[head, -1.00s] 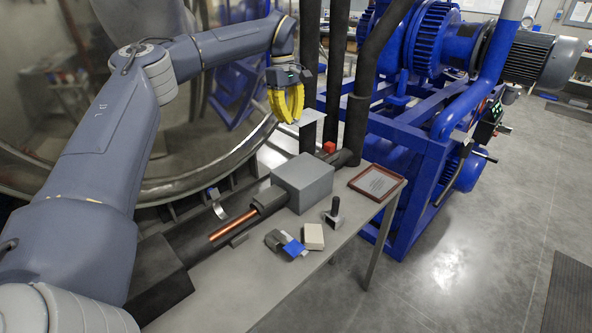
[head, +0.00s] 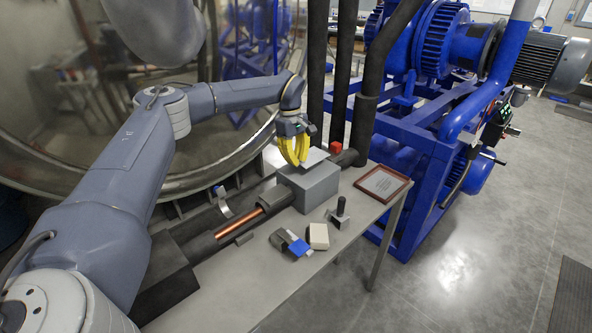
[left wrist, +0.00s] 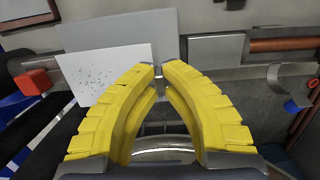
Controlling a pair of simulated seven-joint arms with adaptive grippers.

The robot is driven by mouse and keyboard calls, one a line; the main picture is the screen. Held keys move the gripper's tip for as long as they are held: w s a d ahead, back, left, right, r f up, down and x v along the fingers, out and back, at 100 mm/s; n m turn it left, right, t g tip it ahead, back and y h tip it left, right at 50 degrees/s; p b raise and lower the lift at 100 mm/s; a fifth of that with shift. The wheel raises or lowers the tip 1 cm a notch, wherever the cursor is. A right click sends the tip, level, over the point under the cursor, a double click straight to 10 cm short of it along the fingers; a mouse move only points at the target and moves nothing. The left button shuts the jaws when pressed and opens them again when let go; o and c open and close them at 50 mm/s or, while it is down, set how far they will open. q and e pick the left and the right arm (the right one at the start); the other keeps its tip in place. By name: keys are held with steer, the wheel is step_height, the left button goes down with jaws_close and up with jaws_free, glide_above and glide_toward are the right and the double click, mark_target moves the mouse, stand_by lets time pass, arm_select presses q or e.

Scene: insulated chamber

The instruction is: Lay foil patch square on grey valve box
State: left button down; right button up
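My left gripper (head: 294,161) is shut on the edge of the foil patch, near one corner. The foil patch (head: 314,157) is a thin, pale grey square; in the left wrist view (left wrist: 95,75) it shows faint dark specks. It is over the far part of the grey valve box (head: 315,189), seemingly a little above its top; I cannot tell whether they touch. In the left wrist view the patch covers part of the box (left wrist: 120,28) and is turned slightly against its edges. The yellow fingers (left wrist: 159,72) nearly meet at the patch's edge. My right gripper is out of view.
A pipe with a copper section (head: 240,230) runs into the box. A red block (head: 336,147) is behind it. A framed sheet (head: 383,184), a dark-handled tool (head: 341,213), a beige block (head: 318,236) and a blue-and-grey item (head: 290,242) lie on the bench. Dark vertical pipes (head: 340,80) stand behind.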

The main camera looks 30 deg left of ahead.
mark_target(296, 175)
arm_select(q)
steer(key=shift+f, duration=2.05)
steer(key=shift+f, duration=0.1)
steer(key=c, duration=1.6)
jaws_free()
steer(key=shift+o, duration=0.2)
step_height(296, 175, up, 12)
steer(key=a, duration=0.1)
steer(key=shift+w+a, duration=0.2)
steer(key=shift+a, duration=0.15)
